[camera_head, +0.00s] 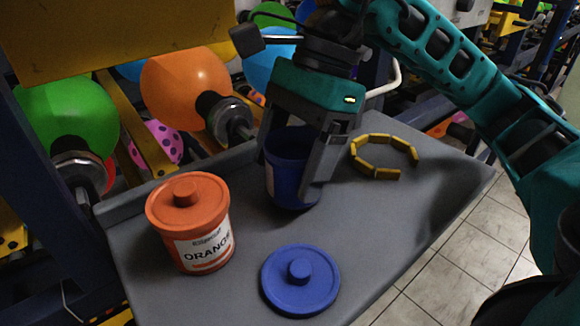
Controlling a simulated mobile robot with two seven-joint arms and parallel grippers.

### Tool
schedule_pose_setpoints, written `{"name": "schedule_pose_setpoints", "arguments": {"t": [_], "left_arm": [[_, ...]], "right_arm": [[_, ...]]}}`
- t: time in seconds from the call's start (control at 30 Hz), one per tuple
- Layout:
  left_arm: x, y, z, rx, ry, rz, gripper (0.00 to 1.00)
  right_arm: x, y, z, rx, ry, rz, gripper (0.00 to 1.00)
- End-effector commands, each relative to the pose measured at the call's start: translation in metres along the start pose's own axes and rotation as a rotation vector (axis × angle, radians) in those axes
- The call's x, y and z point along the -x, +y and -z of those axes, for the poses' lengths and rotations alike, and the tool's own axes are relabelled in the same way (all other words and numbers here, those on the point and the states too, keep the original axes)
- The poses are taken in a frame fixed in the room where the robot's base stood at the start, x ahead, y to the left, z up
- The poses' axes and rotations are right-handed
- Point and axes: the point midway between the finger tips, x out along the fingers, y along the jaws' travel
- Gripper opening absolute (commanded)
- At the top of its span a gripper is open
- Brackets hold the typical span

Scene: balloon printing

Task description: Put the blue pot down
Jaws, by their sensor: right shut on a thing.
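The blue pot (286,187) is upright and lidless at the middle of the grey table. My right gripper (292,172) reaches down from above and is shut on the pot, one finger on each side. The gripper hides part of the pot's rim and right side. I cannot tell whether the pot's base touches the table. The blue lid (300,280) lies flat on the table in front of the pot, knob up. My left gripper is not in view.
An orange pot (205,250) with its lid on stands at the left of the grey table (385,235). A yellow segmented ring, open on one side (376,172), lies behind right. Balloons on a rack (185,85) stand behind.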

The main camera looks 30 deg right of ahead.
Motion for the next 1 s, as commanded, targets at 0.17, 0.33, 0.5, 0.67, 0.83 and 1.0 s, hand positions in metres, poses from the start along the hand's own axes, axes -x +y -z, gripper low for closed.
{"name": "schedule_pose_setpoints", "arguments": {"t": [0.17, 0.33, 0.5, 0.67, 0.83, 1.0], "left_arm": [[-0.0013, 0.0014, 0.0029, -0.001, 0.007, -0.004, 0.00], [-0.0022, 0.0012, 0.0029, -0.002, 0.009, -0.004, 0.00], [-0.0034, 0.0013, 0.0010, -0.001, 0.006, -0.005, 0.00], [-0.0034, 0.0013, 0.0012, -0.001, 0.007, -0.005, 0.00], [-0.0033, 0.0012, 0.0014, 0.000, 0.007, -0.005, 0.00], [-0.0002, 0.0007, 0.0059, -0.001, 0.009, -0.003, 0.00]], "right_arm": [[-0.0088, -0.0001, 0.0035, 0.001, -0.001, 0.003, 0.40], [-0.0093, -0.0001, 0.0037, 0.001, -0.001, 0.002, 0.40], [-0.0112, 0.0000, 0.0046, 0.001, 0.000, 0.001, 0.85], [-0.0112, 0.0000, 0.0046, 0.001, 0.000, 0.001, 1.00], [-0.0111, 0.0000, 0.0045, 0.001, 0.000, 0.001, 1.00], [-0.0047, -0.0002, 0.0026, 0.000, 0.000, 0.002, 1.00]]}}
